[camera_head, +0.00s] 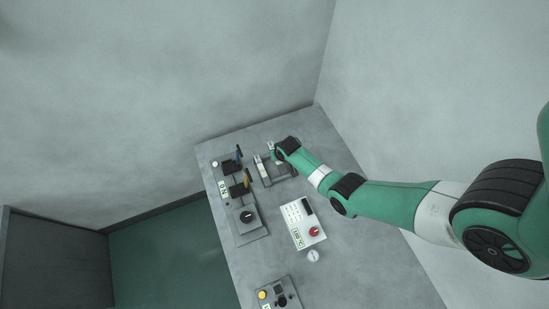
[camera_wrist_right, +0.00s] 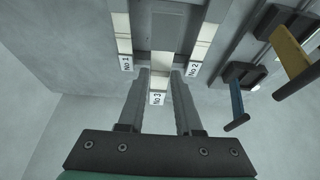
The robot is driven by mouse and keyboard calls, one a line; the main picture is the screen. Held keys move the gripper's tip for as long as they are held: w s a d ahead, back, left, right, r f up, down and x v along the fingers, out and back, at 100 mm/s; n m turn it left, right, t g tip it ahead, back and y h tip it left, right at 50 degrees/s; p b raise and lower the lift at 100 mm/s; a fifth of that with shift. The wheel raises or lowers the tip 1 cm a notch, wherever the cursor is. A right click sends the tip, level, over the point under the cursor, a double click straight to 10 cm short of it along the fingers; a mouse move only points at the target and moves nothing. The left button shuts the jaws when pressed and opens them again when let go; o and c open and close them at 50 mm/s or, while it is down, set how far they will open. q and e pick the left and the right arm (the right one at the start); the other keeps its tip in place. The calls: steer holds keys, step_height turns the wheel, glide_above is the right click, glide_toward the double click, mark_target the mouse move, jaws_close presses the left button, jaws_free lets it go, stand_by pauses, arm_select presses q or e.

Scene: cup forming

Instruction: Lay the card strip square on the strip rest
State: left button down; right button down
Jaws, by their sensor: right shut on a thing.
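My right gripper (camera_wrist_right: 160,76) points down over the grey fixture in the right wrist view. Its two fingers stand on either side of a narrow pale strip marked No 3 (camera_wrist_right: 158,83), and the jaws are shut on it. Similar pale strips marked No 1 (camera_wrist_right: 122,32) and No 2 (camera_wrist_right: 202,47) lie to the left and right on the fixture. In the head view the right arm reaches to the far end of the table, and its gripper is mostly hidden. I cannot tell which part of the grey fixture (camera_head: 266,179) is the strip rest. My left gripper is in no view.
A blue-handled tool (camera_wrist_right: 236,101) and a yellow-handled tool (camera_wrist_right: 290,50) stand on the right of the wrist view.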

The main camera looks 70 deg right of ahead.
steer(key=shift+a, duration=0.25)
step_height(320, 180, down, 5)
steer(key=b, duration=0.4)
steer(key=shift+r+b, duration=0.1)
steer(key=shift+b, duration=0.25)
steer(key=shift+f+b, duration=1.15)
steer(key=shift+f, duration=0.05)
stand_by(1.3)
stand_by(0.5)
jaws_free()
stand_by(0.4)
step_height(320, 180, up, 8)
steer(key=p, duration=0.7)
steer(key=shift+r+p, duration=0.1)
steer(key=shift+p, duration=0.3)
